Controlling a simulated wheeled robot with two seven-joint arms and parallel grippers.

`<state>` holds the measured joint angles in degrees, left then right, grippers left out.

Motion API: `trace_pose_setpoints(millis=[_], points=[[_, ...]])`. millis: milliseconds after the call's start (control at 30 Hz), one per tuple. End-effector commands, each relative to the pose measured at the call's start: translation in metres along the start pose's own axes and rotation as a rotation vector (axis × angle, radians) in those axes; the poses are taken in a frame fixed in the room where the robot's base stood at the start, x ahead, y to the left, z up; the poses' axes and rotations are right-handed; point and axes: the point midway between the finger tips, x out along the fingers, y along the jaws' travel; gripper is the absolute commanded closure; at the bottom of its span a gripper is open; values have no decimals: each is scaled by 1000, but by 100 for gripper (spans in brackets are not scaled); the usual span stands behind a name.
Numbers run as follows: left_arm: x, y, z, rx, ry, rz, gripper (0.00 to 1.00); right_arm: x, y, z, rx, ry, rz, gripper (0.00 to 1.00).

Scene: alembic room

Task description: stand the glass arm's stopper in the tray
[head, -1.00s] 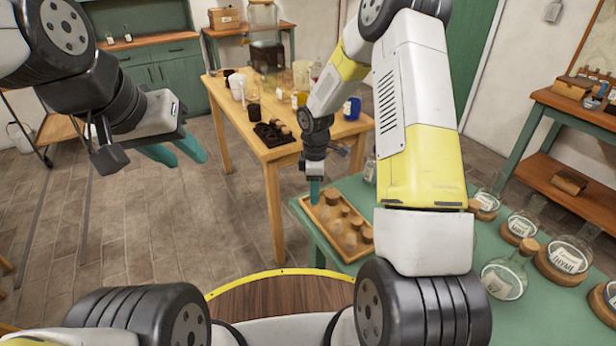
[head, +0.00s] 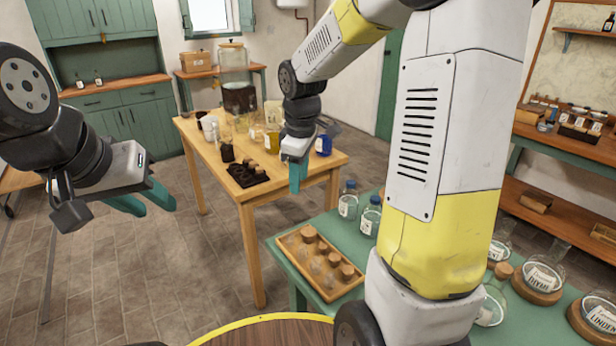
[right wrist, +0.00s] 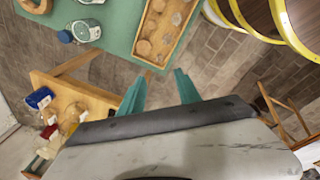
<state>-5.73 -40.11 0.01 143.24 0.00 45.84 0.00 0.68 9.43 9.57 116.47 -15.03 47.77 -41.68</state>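The wooden tray (head: 288,262) lies on the green table and holds several cork-topped pieces, some with clear glassy bodies. I cannot tell which is the glass arm's stopper. The tray also shows at the top of the right wrist view (right wrist: 136,48). My right gripper (head: 298,177) is raised beyond the tray's far edge, in front of the wooden table. In the right wrist view its two teal fingers (right wrist: 160,92) are apart with nothing held between them. My left gripper (head: 148,202) is open and empty over the floor at the left.
The wooden table (head: 285,185) carries a dark rack (head: 245,178) with corks, jars and a blue jar (head: 323,145). Labelled flasks on cork rings (head: 538,290) stand on the green table (head: 345,226) at the right, and two bottles (head: 371,216) stand behind the tray.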

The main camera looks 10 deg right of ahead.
Motion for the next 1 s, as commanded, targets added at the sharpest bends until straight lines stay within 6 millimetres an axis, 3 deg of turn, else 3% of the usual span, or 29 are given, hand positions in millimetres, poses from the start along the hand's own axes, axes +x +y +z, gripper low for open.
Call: trace_pose_setpoints(millis=[33, 200, 400, 633, 1000], points=[[0, 0, 0, 0, 0, 0, 64, -23, -10, 10, 79, 26, 30, 60], [0, 0, 0, 0, 0, 0, 64, -78, -48, 41, 376, 134, 85, 60], [0, 0, 0, 0, 0, 0, 64, -117, -100, 75, 704, 295, 95, 60], [0, 0, 0, 0, 0, 0, 64, -130, -137, 96, 932, 424, 58, 60], [0, 0, 0, 0, 0, 0, 64, -131, -143, 98, 975, 448, 46, 60]])
